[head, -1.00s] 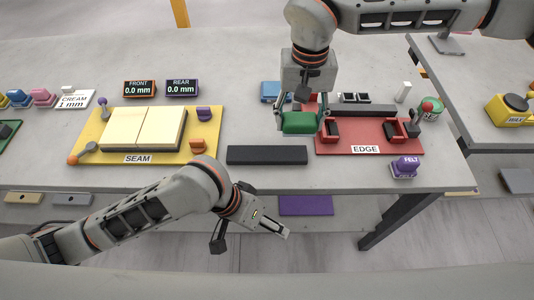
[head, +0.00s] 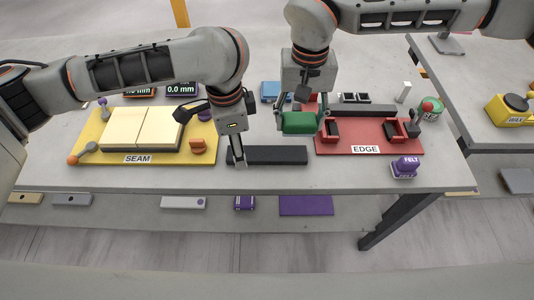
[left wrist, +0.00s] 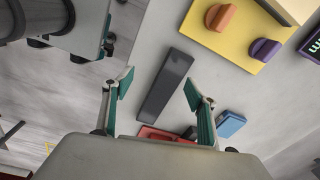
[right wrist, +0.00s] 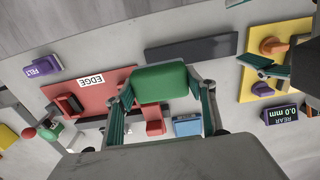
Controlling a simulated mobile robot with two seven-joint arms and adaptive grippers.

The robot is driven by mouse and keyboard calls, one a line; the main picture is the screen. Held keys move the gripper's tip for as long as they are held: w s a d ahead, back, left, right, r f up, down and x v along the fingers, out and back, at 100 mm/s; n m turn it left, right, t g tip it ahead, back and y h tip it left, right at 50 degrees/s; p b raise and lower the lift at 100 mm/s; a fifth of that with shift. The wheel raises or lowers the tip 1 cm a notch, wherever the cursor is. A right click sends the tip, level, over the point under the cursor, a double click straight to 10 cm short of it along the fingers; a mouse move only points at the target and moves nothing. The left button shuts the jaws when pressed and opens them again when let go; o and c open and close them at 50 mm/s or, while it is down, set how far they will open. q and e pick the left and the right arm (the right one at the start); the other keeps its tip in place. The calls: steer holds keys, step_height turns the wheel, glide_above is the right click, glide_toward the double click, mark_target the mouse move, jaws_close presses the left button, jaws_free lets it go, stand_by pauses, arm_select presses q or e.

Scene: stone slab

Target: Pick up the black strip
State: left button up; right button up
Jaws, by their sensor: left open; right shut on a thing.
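The black strip (head: 268,155) lies flat on the table between the yellow SEAM board and the red EDGE board. My left gripper (head: 238,162) is open above the strip's left end in the head view. In the left wrist view the strip (left wrist: 165,85) shows between the two spread fingers (left wrist: 157,88), apart from them. It also lies whole in the right wrist view (right wrist: 191,48). My right gripper (head: 300,124) is shut on a green block (head: 299,122), held beside the red board's left edge; the block (right wrist: 160,83) fills its fingers in the right wrist view.
The yellow SEAM board (head: 90,151) carries cream tiles, an orange knob (head: 197,146) and a purple knob. The red EDGE board (head: 345,143) has clamps. A purple FELT block (head: 405,167) and a blue block (head: 270,91) stand nearby. The table front below the strip is clear.

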mark_target(255, 155)
arm_select(q)
steer(key=w+r+m, duration=0.2)
steer(key=w+r, duration=0.1)
steer(key=r, duration=0.1)
steer(key=shift+m+g, duration=0.3)
steer(key=f, duration=0.6)
steer(key=shift+w+f, duration=0.2)
steer(key=shift+f, duration=0.05)
steer(key=shift+w+a+f, duration=0.15)
steer(key=shift+f, duration=1.15)
steer(key=shift+w+a+f, duration=0.1)
steer(key=shift+f, duration=1.2)
steer(key=c, duration=1.6)
